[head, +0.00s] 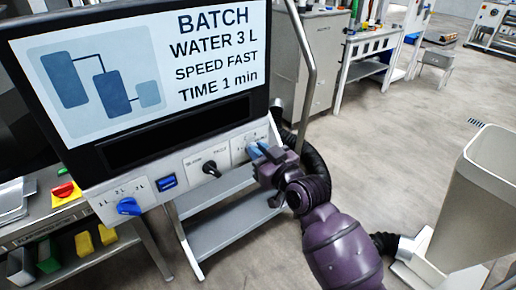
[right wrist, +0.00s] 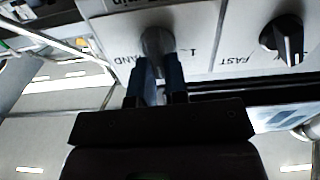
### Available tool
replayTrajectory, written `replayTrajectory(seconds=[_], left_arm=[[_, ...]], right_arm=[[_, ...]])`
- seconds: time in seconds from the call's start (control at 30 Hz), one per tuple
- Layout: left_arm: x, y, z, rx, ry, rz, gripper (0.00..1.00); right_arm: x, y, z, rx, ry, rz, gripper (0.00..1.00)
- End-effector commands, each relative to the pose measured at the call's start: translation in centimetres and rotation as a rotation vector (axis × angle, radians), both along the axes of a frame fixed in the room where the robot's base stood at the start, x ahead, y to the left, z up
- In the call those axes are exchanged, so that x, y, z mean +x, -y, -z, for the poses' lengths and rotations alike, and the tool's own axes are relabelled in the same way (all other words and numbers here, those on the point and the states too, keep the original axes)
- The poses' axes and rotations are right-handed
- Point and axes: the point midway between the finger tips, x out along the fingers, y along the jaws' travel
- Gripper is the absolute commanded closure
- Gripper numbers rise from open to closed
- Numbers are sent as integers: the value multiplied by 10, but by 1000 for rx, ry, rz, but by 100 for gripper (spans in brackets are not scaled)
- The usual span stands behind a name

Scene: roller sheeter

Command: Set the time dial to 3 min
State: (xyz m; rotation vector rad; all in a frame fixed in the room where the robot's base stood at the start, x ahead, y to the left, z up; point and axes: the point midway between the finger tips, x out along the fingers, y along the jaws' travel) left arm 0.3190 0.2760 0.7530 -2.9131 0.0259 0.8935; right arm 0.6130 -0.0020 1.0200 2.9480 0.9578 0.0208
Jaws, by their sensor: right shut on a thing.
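The time dial is at the right end of the control panel (head: 219,160). My right gripper (head: 262,152) covers most of it in the head view. In the right wrist view the grey dial knob (right wrist: 157,40) sits between the two blue fingers of my right gripper (right wrist: 157,72), which is shut on it. Which mark the dial points to is hidden. The screen (head: 170,60) above reads BATCH, WATER 3 L, SPEED FAST, TIME 1 min. My left gripper is not in view.
Left of the time dial are the black speed dial (head: 211,169), also in the right wrist view (right wrist: 284,38), a blue switch (head: 167,182) and the blue water dial (head: 129,206). A red button (head: 64,190) is at left. A hopper (head: 470,200) stands at right. Open floor lies behind.

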Motion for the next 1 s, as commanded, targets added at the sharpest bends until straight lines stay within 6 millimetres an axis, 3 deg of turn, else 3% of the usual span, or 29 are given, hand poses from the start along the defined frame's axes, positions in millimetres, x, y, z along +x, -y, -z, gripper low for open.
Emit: replayTrajectory(seconds=[0.2, 0.5, 1.0], left_arm=[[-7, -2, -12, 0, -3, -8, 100], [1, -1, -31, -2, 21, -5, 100], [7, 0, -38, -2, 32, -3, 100]], right_arm=[[1, 2, -3, 143, -105, 0, 100], [2, 4, 0, 287, -210, 0, 100], [3, 4, 2, 353, -259, 0, 100]])
